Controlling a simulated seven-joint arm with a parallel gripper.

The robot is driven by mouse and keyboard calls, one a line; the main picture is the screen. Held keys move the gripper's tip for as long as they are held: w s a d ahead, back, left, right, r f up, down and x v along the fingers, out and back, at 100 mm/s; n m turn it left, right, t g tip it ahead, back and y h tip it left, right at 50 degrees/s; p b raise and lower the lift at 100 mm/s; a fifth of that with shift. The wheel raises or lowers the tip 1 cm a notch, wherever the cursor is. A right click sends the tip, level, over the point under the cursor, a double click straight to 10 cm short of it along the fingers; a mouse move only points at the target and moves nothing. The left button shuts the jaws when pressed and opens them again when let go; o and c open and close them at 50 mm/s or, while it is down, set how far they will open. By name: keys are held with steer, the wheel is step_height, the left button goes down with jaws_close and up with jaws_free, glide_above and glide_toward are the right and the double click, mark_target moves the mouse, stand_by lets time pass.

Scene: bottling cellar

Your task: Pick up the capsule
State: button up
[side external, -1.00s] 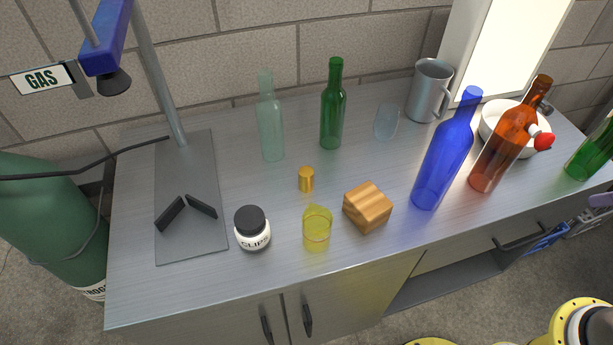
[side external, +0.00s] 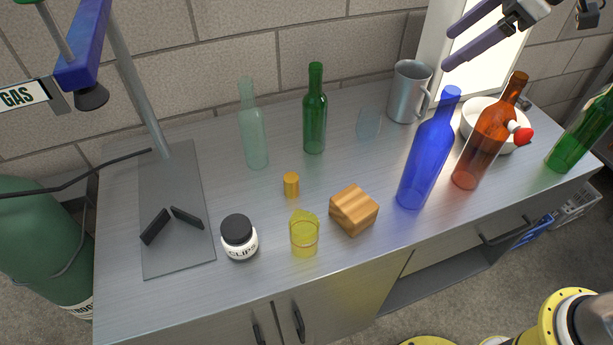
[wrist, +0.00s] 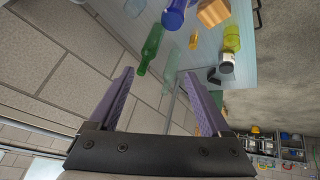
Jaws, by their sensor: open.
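The capsule, a small gold cylinder (side external: 291,185), stands upright on the steel bench, between the green bottle and the wooden block. It also shows in the wrist view (wrist: 194,40), small and beyond my fingers. My gripper (side external: 448,50) is at the top right of the side view, high above the back of the bench and well to the right of the capsule. In the wrist view my two purple fingers (wrist: 158,73) are spread apart with nothing between them.
Around the capsule stand a wooden block (side external: 353,210), a yellow glass (side external: 304,236), a lidded jar (side external: 239,238), a pale bottle (side external: 253,135) and a green bottle (side external: 314,115). A blue bottle (side external: 424,160) and an amber bottle (side external: 485,140) stand further right. Bare bench (side external: 215,180) lies left.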

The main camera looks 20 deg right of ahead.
steer(key=w+a+f+n+g, duration=0.1)
steer(key=w+a+f+n, duration=0.1)
steer(key=w+a+f, duration=0.3)
steer(key=n+g, duration=0.2)
steer(key=g, duration=0.2)
glide_above(292, 177)
steer(key=d, duration=0.2)
steer(key=shift+y, duration=0.3)
steer(key=f, duration=2.3)
steer(key=shift+s+d+f, duration=0.1)
steer(key=shift+d+f, duration=0.05)
steer(key=shift+d, duration=0.05)
steer(key=shift+t, duration=0.3)
steer(key=shift+s+a+x, duration=0.1)
steer(key=shift+s+x, duration=0.1)
steer(key=shift+x, duration=1.4)
steer(key=shift+s+a+x, duration=0.1)
steer(key=shift+s+x, duration=0.1)
steer(key=shift+x, duration=1.35)
steer(key=shift+w, duration=0.1)
steer(key=c, duration=0.8)
